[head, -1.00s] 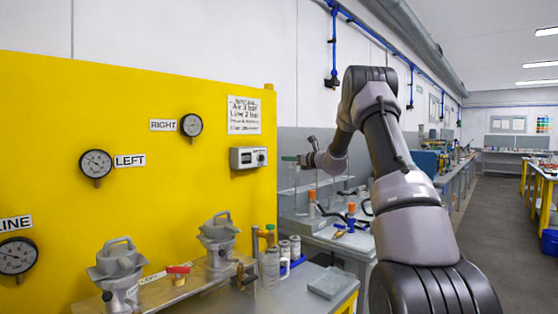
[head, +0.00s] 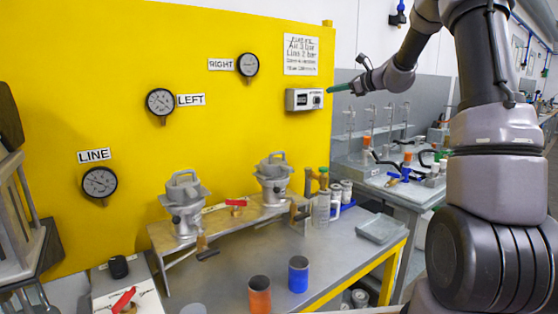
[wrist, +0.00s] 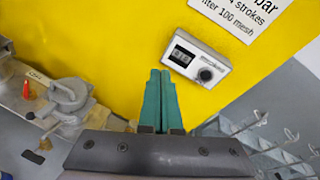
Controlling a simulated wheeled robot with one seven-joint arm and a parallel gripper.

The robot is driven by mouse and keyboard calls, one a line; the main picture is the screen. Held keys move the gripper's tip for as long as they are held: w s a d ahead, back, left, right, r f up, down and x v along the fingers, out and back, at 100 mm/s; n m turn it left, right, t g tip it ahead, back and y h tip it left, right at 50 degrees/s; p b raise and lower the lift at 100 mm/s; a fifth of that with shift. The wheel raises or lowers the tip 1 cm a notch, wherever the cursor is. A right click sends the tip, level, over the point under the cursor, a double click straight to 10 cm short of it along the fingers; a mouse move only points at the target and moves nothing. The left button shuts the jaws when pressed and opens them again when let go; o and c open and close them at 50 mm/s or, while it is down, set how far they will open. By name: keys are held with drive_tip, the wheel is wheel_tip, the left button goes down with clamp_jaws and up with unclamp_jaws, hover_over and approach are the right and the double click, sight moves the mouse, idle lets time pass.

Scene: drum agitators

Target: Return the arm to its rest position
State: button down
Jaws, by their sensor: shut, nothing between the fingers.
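My gripper (head: 347,86) is in the upper right of the head view, at the end of my bent arm. Its green fingers point left, in front of the yellow panel's right edge near a small grey display box (head: 304,99). In the wrist view my gripper (wrist: 160,74) has its two green fingers side by side and closed, with nothing between them. The display box (wrist: 195,58) shows just right of the fingertips there. Whether the fingers are close to the box cannot be told.
The yellow panel (head: 120,60) carries several round gauges. Two grey lidded agitators (head: 184,205) (head: 273,180) stand on a raised shelf. An orange cup (head: 259,295) and a blue cup (head: 298,274) stand on the grey bench. Another bench with stands (head: 385,175) is behind my arm.

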drive_tip(key=s+a+r+n+g+h, duration=0.15)
drive_tip(key=s+n, duration=0.25)
drive_tip(key=s, duration=0.4)
drive_tip(key=s+a+n+g+h, duration=0.1)
drive_tip(key=s+a+n, duration=0.2)
drive_tip(key=s, duration=0.6)
drive_tip(key=s+a+r+n+g+h, duration=0.15)
drive_tip(key=s+n, duration=0.25)
drive_tip(key=s, duration=0.4)
drive_tip(key=s+d+f+n+h, duration=0.2)
drive_tip(key=s+f+n, duration=0.1)
drive_tip(key=s, duration=0.6)
drive_tip(key=s+d+f+n+h, duration=0.2)
drive_tip(key=s+n, duration=0.3)
drive_tip(key=s, duration=0.5)
drive_tip(key=shift+s+d+f, duration=0.2)
drive_tip(key=shift+d+f, duration=0.35)
drive_tip(key=shift+f, duration=0.3)
